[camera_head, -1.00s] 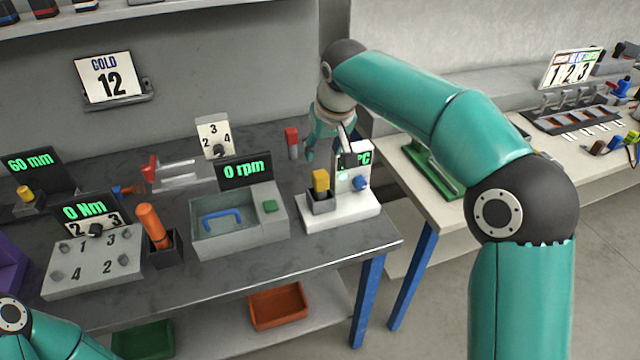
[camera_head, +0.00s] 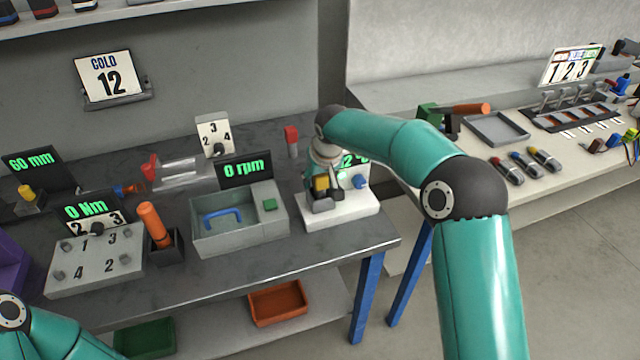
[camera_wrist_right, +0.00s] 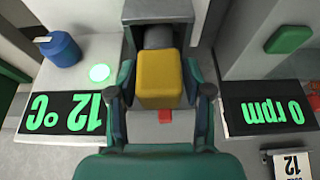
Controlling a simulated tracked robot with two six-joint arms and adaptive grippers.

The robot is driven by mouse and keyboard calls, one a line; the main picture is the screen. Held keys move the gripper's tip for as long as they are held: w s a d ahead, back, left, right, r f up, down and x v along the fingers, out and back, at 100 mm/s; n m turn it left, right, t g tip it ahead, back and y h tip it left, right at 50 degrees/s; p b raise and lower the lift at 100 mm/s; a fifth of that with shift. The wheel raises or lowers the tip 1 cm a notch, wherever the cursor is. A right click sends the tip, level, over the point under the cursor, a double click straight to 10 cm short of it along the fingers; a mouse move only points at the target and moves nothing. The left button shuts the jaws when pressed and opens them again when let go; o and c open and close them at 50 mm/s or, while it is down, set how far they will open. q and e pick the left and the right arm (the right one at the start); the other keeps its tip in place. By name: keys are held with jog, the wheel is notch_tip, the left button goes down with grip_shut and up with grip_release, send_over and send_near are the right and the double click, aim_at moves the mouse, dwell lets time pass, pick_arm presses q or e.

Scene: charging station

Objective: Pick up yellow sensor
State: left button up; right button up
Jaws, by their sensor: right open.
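The yellow sensor (camera_head: 320,184) stands upright in a dark holder (camera_head: 321,205) on the white station with the temperature display (camera_head: 350,206). My right gripper (camera_head: 321,188) is above the station, with its fingers around the sensor. In the right wrist view, the yellow sensor (camera_wrist_right: 160,80) sits between the two spread fingers of the right gripper (camera_wrist_right: 160,92). The fingers are open, one on each side; whether either touches the sensor is hard to tell. Only part of my left arm shows at the lower left; its gripper is out of the frame.
A grey basin (camera_head: 238,240) with a blue handle and the 0 rpm display (camera_head: 244,171) stands left of the station. A blue knob (camera_wrist_right: 59,48) is beside the temperature display. An orange-handled tool (camera_head: 153,222) stands further left. A second table (camera_head: 470,185) is at the right.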

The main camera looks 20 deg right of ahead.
jog(key=shift+w+f, duration=0.1)
jog(key=shift+f, duration=0.1)
jog(key=c, duration=0.7)
grip_shut()
jog(key=shift+r, duration=0.2)
